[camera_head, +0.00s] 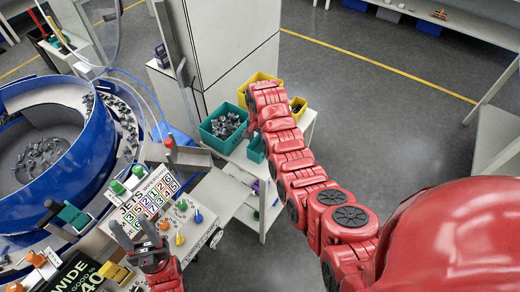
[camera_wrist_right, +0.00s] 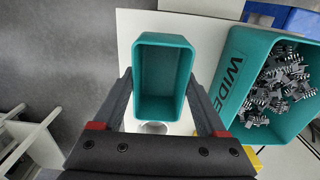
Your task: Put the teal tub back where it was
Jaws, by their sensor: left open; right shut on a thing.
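The small teal tub (camera_wrist_right: 163,85) is empty and sits between the two fingers of my right gripper (camera_wrist_right: 160,80), which is shut on it. In the head view the tub (camera_head: 255,150) shows partly beside my right arm, which hides the gripper. The tub is over or on a white surface; I cannot tell whether it touches. A larger teal bin (camera_wrist_right: 238,75) marked WIDE, full of grey connectors, is just to its right; it also shows in the head view (camera_head: 206,130). My left gripper (camera_head: 138,238) is open and empty over the control panel.
Yellow bins (camera_head: 261,78) stand behind and beside my right arm on the white cart (camera_head: 237,166). The blue bowl feeder (camera_head: 80,165) fills the left. The control panel (camera_head: 150,205) has coloured knobs. Open floor (camera_head: 370,120) lies right of the cart.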

